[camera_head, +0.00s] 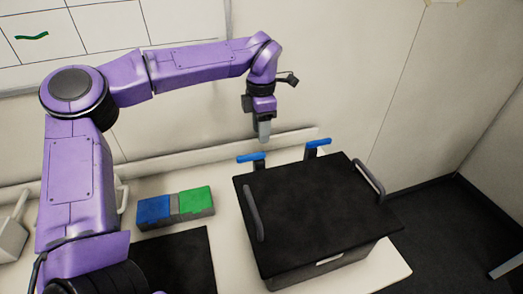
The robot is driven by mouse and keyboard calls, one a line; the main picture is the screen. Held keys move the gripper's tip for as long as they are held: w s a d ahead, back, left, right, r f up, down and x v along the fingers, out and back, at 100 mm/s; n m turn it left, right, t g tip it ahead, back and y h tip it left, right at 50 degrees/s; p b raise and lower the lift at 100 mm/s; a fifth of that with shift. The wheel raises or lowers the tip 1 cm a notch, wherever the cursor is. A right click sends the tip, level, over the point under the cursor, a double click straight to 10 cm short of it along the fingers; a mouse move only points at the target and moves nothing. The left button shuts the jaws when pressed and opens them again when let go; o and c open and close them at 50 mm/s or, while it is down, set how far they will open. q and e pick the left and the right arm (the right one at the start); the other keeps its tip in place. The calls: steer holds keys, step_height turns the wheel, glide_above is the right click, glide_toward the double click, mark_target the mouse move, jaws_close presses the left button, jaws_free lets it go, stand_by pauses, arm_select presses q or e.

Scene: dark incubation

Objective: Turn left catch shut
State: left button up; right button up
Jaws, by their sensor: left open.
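A black box with a flat black lid (310,205) stands on the white table. Two catches with blue levers stand at its back edge on dark posts: the left catch (250,157) and the right catch (318,143). Both levers lie roughly level and point sideways. I cannot tell from this view whether either catch is shut. My left gripper (264,138) points down just above and behind the left catch, apart from it as far as I can see. It is open, with its fingers seen nearly edge-on, and nothing shows between them. My right gripper is not in view.
Grey handles rise at the lid's left (253,212) and right (369,178) sides. A grey rack with a blue block (153,209) and a green block (195,200) sits left of the box, near a black mat (178,262). The wall is close behind the catches.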

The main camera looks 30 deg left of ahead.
mark_target(261, 153)
arm_select(q)
step_height(261, 153, down, 7)
steer(key=shift+f+p, duration=0.15)
steer(key=shift+p, duration=0.45)
jaws_close()
